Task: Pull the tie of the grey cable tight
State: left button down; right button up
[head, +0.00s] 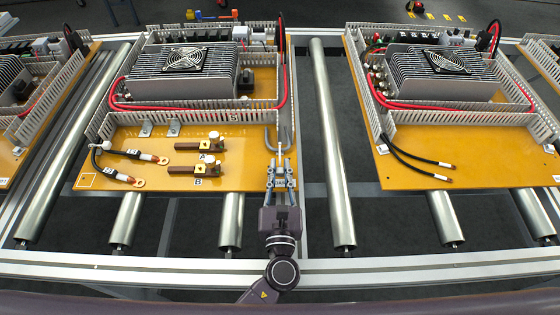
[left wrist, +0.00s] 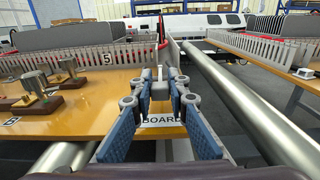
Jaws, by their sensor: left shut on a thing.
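My left gripper (head: 281,165) reaches in from the front, over the board's front right corner. It is shut on a small grey piece (left wrist: 160,90), seen between the fingertips in the left wrist view, which looks like the tie of the grey cable. The fingers hide most of it, and I cannot tell how tightly the tie sits around the cable. My right gripper is in neither view.
The middle board (head: 228,180) carries brass blocks (head: 208,169), black leads with lugs (head: 115,177) and a finned unit with a fan (head: 185,62). A red cable (head: 200,107) runs in its duct. Metal rollers (head: 333,150) lie right of it, before another board (head: 440,165).

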pick_arm(q)
jog(key=c, duration=1.8)
grip_release()
jog(key=shift+w, duration=0.1)
jog(key=shift+c, duration=0.2)
jog(key=s, duration=1.2)
